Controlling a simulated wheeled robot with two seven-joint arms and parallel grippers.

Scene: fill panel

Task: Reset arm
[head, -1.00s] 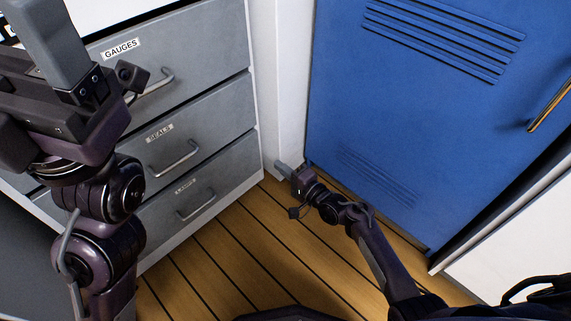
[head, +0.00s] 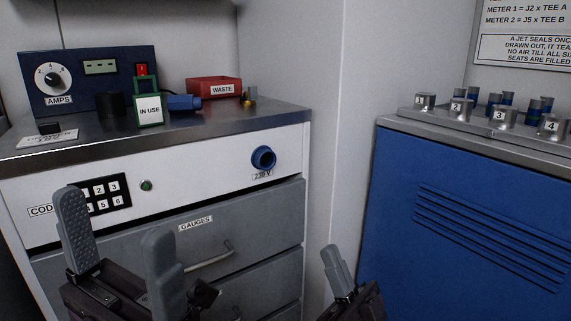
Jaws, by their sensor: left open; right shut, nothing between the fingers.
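My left gripper (head: 118,247) is in the lower left of the head view, fingers pointing up and spread apart, with nothing between them. It is in front of the white keypad panel and the grey GAUGES drawer (head: 135,262). My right gripper (head: 338,270) is at the bottom centre, fingers together and empty, in front of the pale wall corner between the drawer cabinet and the blue locker (head: 395,215). The rest of both arms is cut off by the lower edge.
The metal counter (head: 215,122) holds a blue AMPS box (head: 120,62), a green-framed IN USE sign (head: 149,109), a blue plug-like piece (head: 183,103) and a red WASTE tray (head: 213,89). Numbered metal knobs (head: 502,118) stand on the locker top. A blue round socket (head: 263,158) is on the panel.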

